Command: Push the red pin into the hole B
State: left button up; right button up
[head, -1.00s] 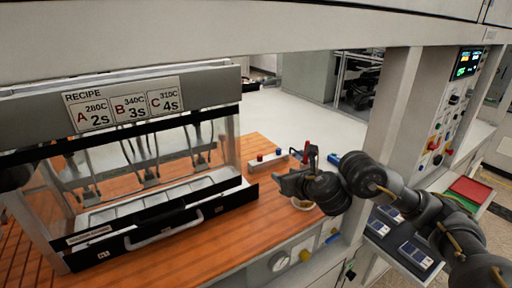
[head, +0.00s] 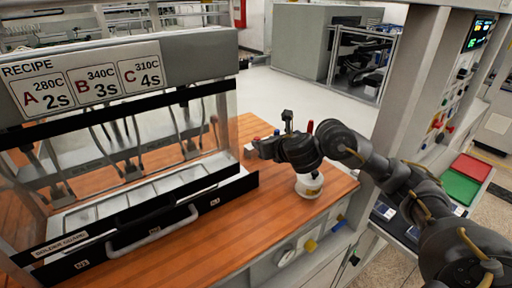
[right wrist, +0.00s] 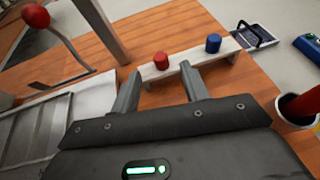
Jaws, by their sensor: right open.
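The short red pin (right wrist: 161,61) stands upright on a narrow pale rack (right wrist: 197,56), left of a blue pin (right wrist: 213,43) in the right wrist view. My right gripper (right wrist: 160,74) is open, its two fingers pointing at the rack with the red pin just beyond the gap between the tips. I cannot tell whether they touch the rack. In the head view my right gripper (head: 258,148) covers most of the rack (head: 247,152). No label for hole B is readable on the rack. My left gripper is not in view.
A glass-fronted cabinet (head: 152,228) with a recipe sign (head: 82,83) stands at left. A white cup (head: 309,188) stands under my right arm; a red-ended item (right wrist: 300,106) is in it. Orange wooden table (head: 225,243) is clear in front.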

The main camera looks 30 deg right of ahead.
aim_at(258, 139)
jog(key=shift+a+r, duration=0.1)
jog(key=shift+w+f, duration=0.2)
jog(key=shift+w, duration=0.15)
jog(key=x, duration=0.1)
jog(key=b+x, duration=0.1)
jog(key=x, duration=0.1)
jog(key=shift+w+d+f, duration=0.1)
jog(key=shift+w+d, duration=0.15)
jog(key=shift+w+f, duration=0.15)
jog(key=shift+w, duration=0.3)
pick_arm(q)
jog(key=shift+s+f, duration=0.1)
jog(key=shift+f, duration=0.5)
pick_arm(e)
jog(key=shift+s, duration=0.1)
grip_shut()
